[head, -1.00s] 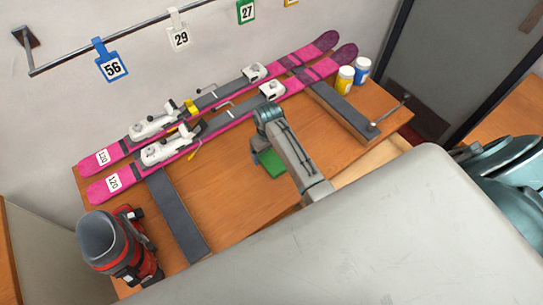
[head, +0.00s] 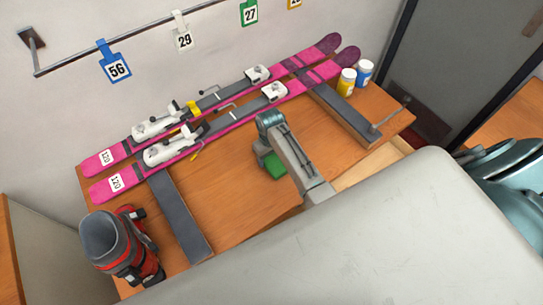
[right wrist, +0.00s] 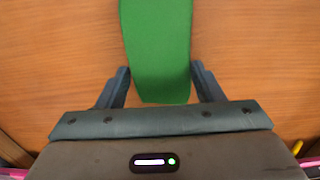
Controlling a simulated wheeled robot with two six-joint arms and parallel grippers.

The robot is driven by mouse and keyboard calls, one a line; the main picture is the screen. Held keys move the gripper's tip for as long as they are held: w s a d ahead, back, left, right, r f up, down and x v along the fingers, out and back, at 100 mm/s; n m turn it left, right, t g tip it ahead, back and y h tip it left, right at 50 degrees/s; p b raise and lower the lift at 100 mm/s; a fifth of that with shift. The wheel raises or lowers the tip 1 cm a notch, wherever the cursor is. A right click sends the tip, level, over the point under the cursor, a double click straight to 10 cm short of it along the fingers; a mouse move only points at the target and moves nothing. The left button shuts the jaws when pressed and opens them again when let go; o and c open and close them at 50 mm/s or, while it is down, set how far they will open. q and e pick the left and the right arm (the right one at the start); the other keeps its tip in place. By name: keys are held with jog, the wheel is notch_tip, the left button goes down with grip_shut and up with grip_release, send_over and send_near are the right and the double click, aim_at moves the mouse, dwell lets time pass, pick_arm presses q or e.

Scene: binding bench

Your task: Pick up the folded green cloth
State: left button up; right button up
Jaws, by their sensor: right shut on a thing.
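The folded green cloth (head: 275,166) is at the middle of the wooden bench, in front of the skis, partly hidden by my right arm. In the right wrist view the cloth (right wrist: 158,45) runs from the top edge down between the two fingers. My right gripper (head: 264,156) is shut on the cloth, with one finger (right wrist: 118,86) on its left side and the other on its right. I cannot tell for sure whether the cloth is clear of the bench top. My left gripper is not in view.
Two pink skis (head: 245,111) lie along the back of the bench. Dark bars (head: 178,217) cross it at left and right. A grey and red boot (head: 118,243) stands front left. A yellow bottle (head: 346,82) and a blue one (head: 364,72) stand back right. Numbered tags hang above.

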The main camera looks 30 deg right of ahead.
aim_at(270, 158)
notch_tip(270, 158, up, 9)
jog(key=b, duration=0.2)
jog(key=shift+f+b, duration=0.2)
jog(key=shift+b, duration=0.2)
jog(key=shift+r, duration=0.6)
jog(key=o, duration=0.5)
jog(key=c, duration=0.3)
